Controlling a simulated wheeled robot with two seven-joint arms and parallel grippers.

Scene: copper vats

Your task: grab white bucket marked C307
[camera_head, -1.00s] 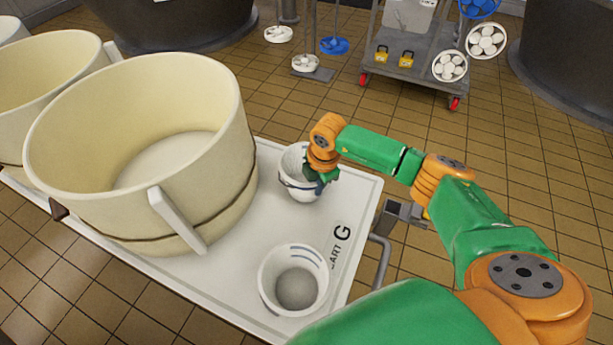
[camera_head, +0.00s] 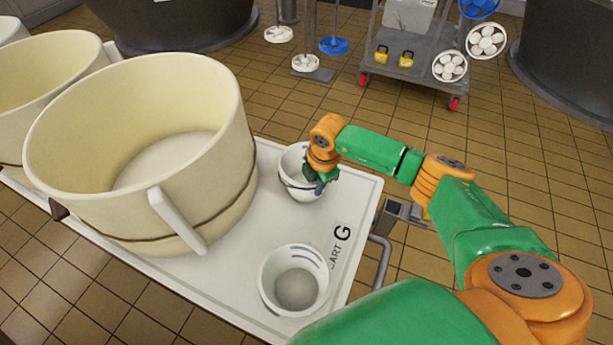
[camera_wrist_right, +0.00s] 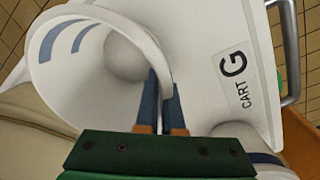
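A small white bucket (camera_head: 291,176) with dark stripes stands on the far part of the white cart top in the head view. My right gripper (camera_head: 316,182) is at its right rim. In the right wrist view, the gripper's two blue fingers (camera_wrist_right: 161,102) straddle the wall of the bucket (camera_wrist_right: 85,72), one inside and one outside, close together on it. A second white bucket (camera_head: 293,281) stands nearer on the same cart, apart from my gripper. No C307 mark is readable on either bucket. My left gripper is not in view.
A large cream vat (camera_head: 150,150) fills the left of the white cart (camera_head: 240,262), close beside the held bucket. The "CART G" label (camera_head: 341,240) is at the right edge, near a metal handle (camera_head: 383,262). A grey trolley (camera_head: 410,72) stands behind on the tiled floor.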

